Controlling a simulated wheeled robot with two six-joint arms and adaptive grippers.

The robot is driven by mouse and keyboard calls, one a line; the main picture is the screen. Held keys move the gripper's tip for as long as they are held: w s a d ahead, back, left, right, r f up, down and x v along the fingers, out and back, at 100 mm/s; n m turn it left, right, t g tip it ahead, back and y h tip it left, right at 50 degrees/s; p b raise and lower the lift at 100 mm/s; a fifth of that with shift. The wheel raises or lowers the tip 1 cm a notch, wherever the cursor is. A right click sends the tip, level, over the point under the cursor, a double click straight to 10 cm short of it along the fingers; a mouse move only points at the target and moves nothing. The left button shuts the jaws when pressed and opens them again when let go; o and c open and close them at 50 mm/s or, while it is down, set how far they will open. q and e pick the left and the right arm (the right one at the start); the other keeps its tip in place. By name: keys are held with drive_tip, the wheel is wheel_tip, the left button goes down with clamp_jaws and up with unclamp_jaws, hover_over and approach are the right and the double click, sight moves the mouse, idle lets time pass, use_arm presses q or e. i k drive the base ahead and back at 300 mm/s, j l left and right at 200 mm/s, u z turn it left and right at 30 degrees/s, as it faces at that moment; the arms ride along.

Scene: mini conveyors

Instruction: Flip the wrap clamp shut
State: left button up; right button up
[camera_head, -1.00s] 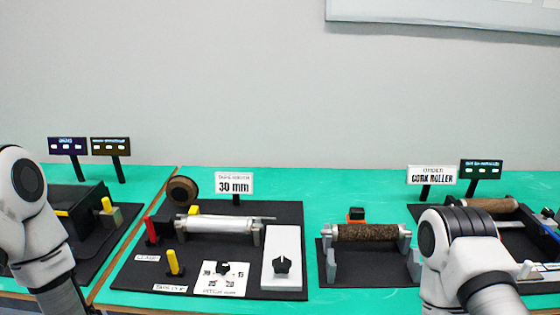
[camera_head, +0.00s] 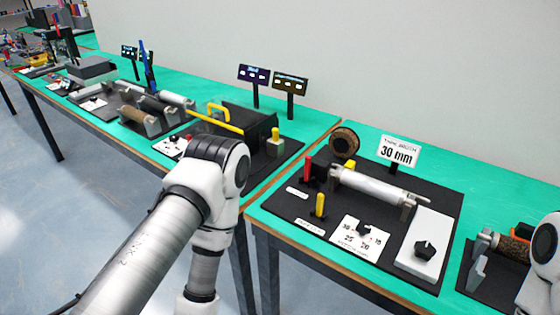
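The wrap station stands right of centre on a black board (camera_head: 281,211). A red lever (camera_head: 307,168) stands upright at its left end, by a small white label (camera_head: 297,192) that is too small to read now. The lever looks like the clamp handle, but I cannot tell for sure. A silver roller (camera_head: 380,187) lies right of it. A yellow lever (camera_head: 320,205) stands in front. My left arm crosses the middle, left of the station, and bends down out of the frame. My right arm shows only at the right edge. Neither gripper is visible.
A brown tape roll (camera_head: 344,142) and a "30 mm" sign (camera_head: 399,152) stand behind. A white knob panel (camera_head: 427,247) is at the right. A black box (camera_head: 250,121) with a yellow bar is on the neighbouring table to the left. A cork roller (camera_head: 513,248) is far right.

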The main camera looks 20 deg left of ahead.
sight(307, 163)
drive_tip(key=u, duration=0.5)
drive_tip(key=i+j+u, duration=0.2)
drive_tip(key=i+j, duration=0.4)
